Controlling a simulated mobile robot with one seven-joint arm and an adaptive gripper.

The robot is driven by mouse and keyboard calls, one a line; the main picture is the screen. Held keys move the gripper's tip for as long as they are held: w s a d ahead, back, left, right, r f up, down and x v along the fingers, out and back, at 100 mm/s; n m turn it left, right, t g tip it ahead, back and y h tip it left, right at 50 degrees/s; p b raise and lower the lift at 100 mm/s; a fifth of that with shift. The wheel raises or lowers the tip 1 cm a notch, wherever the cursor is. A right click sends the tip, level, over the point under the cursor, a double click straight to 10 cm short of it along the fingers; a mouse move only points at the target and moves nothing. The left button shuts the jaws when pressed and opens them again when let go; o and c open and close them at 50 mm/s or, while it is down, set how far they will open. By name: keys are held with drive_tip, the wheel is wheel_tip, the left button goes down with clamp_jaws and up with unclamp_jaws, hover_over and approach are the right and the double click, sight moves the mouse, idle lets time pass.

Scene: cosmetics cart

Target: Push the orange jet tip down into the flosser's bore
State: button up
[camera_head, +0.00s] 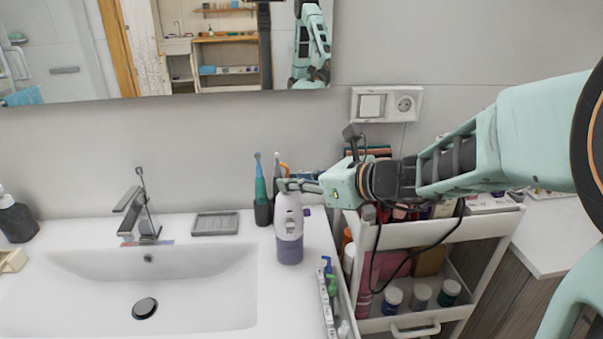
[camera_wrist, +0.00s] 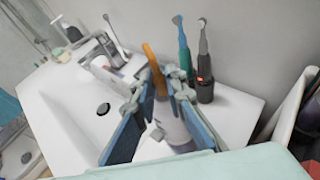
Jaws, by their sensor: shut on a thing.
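The flosser (camera_head: 289,225) stands upright on the right part of the sink counter, white above and purple-grey at its base. My gripper (camera_head: 287,184) is at its top, reaching in from the right. The orange jet tip (camera_head: 284,167) shows just above the fingers. In the wrist view the tip (camera_wrist: 154,68) stands between the two fingers (camera_wrist: 163,88), which are shut on it. The flosser's white body (camera_wrist: 172,125) lies below it between the fingers. The bore and the tip's lower end are hidden by the fingers, so I cannot tell how deep the tip sits.
A dark stand (camera_head: 263,212) with teal and grey toothbrushes is close behind the flosser. A soap dish (camera_head: 215,223) and the sink basin (camera_head: 150,285) lie left. A narrow tray (camera_head: 330,300) of small items is in front right. A loaded cart (camera_head: 408,322) stands right.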

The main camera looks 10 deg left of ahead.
drive_tip(key=shift+f, duration=0.2)
drive_tip(key=o, duration=0.8)
drive_tip(key=v, duration=0.7)
drive_tip(key=shift+d+r, duration=0.15)
drive_tip(key=shift+d, duration=0.1)
